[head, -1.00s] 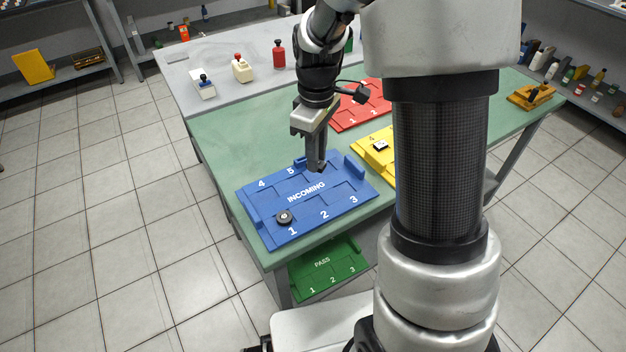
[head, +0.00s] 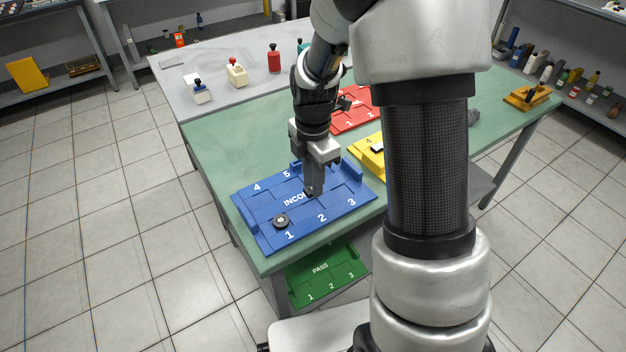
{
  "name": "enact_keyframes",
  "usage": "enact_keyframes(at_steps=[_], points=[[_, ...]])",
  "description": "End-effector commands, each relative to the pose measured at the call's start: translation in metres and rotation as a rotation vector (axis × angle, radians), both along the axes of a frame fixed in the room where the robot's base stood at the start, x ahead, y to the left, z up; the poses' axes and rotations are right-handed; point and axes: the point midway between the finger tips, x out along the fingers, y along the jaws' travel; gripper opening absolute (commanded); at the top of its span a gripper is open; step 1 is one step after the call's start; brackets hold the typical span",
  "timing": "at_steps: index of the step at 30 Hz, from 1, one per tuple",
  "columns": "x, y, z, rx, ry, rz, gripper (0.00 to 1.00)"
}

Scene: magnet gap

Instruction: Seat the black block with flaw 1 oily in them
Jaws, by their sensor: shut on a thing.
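My gripper (head: 312,190) points down over the middle of the blue INCOMING tray (head: 262,240), in front of its lettering. Its fingers are shut on a small dark thing that they mostly hide; I cannot tell its shape or any flaw on it. A round black piece (head: 281,220) with a pale mark on top sits on the blue tray by slot 1, left of my gripper and apart from it. A black and white piece (head: 377,149) sits on the yellow tray (head: 366,162), partly hidden behind my column.
A red tray (head: 352,123) lies farther back on the green table (head: 225,140). A green PASS tray (head: 325,270) is lower, at the table's front. Bottles, one of them red (head: 274,58), stand on the grey rear table. An orange fixture (head: 528,97) is at the far right.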

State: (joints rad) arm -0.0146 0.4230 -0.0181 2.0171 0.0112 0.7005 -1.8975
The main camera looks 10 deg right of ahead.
Motion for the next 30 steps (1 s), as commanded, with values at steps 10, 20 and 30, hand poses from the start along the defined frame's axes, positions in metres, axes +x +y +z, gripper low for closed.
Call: enact_keyframes(at_steps=[10,20,30], points=[[0.000,0.000,-0.022,0.000,0.001,-0.001,0.00],[0.000,0.000,-0.048,0.000,0.001,-0.002,0.00],[0.000,0.000,-0.056,0.000,0.000,-0.002,0.00]])
